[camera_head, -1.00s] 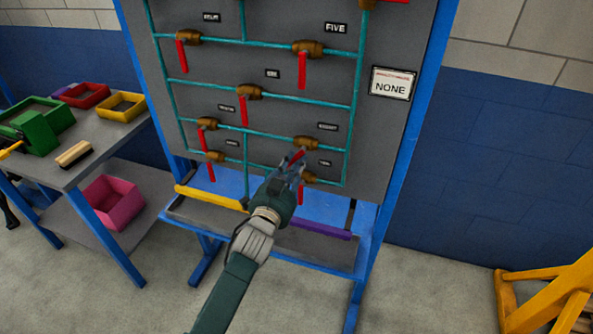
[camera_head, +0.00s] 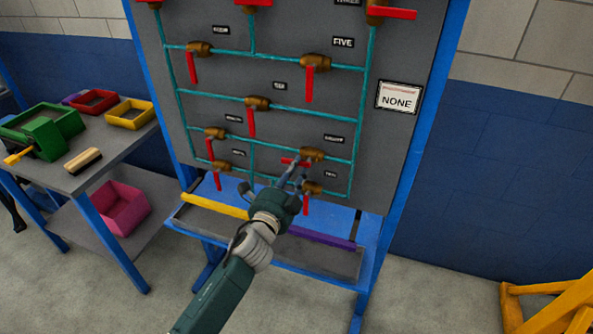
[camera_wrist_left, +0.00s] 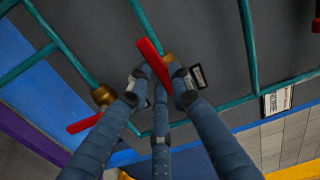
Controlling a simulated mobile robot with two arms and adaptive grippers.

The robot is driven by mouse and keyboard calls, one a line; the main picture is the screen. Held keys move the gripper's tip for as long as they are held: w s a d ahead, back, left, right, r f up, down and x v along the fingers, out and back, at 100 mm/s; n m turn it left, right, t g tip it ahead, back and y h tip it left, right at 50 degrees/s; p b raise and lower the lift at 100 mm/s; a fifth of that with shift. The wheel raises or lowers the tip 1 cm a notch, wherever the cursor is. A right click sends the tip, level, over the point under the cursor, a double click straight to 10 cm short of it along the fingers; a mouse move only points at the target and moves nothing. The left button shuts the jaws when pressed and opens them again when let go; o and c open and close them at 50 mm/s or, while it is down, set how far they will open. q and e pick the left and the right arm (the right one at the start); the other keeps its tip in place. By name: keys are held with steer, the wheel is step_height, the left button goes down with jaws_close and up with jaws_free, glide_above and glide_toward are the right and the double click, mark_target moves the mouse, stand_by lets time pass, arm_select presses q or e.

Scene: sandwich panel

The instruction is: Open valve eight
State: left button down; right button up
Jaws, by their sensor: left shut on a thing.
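Valve eight has a brass body (camera_head: 313,155) at the lower right of the grey panel, under a small label (camera_head: 334,139) that is too blurred to read surely. Its red handle (camera_head: 290,161) points left, nearly level along the pipe. My left gripper (camera_head: 299,173) reaches it from below, its fingers around the handle. In the left wrist view the red handle (camera_wrist_left: 150,58) lies between the fingertips (camera_wrist_left: 158,84), with the brass body partly hidden behind it. My right gripper is not in view.
Just below, another valve (camera_head: 313,188) has its red handle (camera_head: 306,206) hanging down, close to my fingers. A ledge with a yellow bar (camera_head: 215,205) and a purple bar (camera_head: 322,237) runs under the panel. A table with bins (camera_head: 130,113) stands left.

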arm_select(q)
steer(key=shift+a+m, duration=0.1)
steer(key=shift+m, duration=0.4)
steer(key=c, duration=1.5)
jaws_free()
steer(key=shift+c, duration=0.2)
steer(key=shift+r, duration=0.1)
steer(key=v, duration=1.2)
